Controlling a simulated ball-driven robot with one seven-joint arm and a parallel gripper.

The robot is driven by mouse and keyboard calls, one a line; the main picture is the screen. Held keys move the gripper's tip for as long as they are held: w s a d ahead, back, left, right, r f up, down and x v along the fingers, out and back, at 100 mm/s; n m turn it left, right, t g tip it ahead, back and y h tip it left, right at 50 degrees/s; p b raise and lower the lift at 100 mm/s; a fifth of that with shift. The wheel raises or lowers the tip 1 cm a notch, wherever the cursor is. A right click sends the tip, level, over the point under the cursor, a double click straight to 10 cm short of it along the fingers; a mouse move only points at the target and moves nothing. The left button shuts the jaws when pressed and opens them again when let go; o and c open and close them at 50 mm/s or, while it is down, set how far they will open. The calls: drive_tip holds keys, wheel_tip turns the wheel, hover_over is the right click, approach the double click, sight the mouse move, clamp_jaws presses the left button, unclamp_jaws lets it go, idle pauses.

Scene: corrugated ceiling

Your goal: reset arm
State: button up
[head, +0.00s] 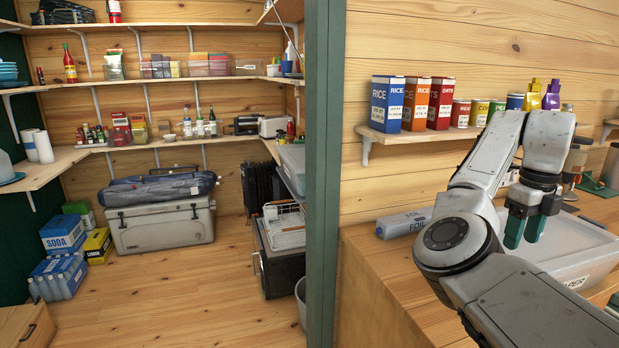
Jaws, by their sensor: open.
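My gripper (524,228) is at the right of the head view, at the end of my bent white and grey arm. Its two teal fingers point down and stand apart, with nothing visible between them. It hangs over or in front of a translucent plastic bin (574,240) on the wooden counter (372,290). I cannot tell the exact height of the fingers above the bin. My forearm hides part of the bin and the counter.
A foil box (404,222) lies on the counter left of my arm. A wall shelf (400,137) behind my arm holds boxes and cans, including a blue rice box (387,104). A green post (323,170) separates the counter from a pantry with open floor (190,290).

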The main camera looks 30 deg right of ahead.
drive_tip(key=a+f+n+h, duration=0.1)
drive_tip(key=a+f+n, duration=0.2)
drive_tip(key=f+n, duration=0.3)
drive_tip(key=a+f+n+t+h, duration=0.1)
drive_tip(key=a+f+n+h, duration=0.1)
drive_tip(key=a+f+n, duration=0.2)
drive_tip(key=a+f+n+h, duration=0.2)
drive_tip(key=a+f+n, duration=0.1)
drive_tip(key=f+n, duration=0.5)
drive_tip(key=shift+w+a+f+n+t, duration=0.1)
drive_tip(key=shift+w+a+n+t, duration=0.1)
drive_tip(key=shift+w+n+t, duration=0.15)
drive_tip(key=s+a+f+n+t+y, duration=0.1)
drive_tip(key=s+a+f+n+y, duration=0.2)
drive_tip(key=a+n, duration=0.55)
drive_tip(key=s+a+f+n+t+y, duration=0.15)
drive_tip(key=a+f+n, duration=0.35)
drive_tip(key=a, duration=0.7)
drive_tip(key=s+a+f+n+t+y, duration=0.1)
drive_tip(key=s+a+f+n, duration=0.3)
drive_tip(key=a+n, duration=0.45)
drive_tip(key=s+f+m+g, duration=0.2)
drive_tip(key=s+f+g, duration=0.2)
drive_tip(key=s, duration=0.5)
drive_tip(key=shift+s+d+f, duration=0.15)
drive_tip(key=shift+d+f, duration=0.25)
drive_tip(key=shift+f, duration=0.2)
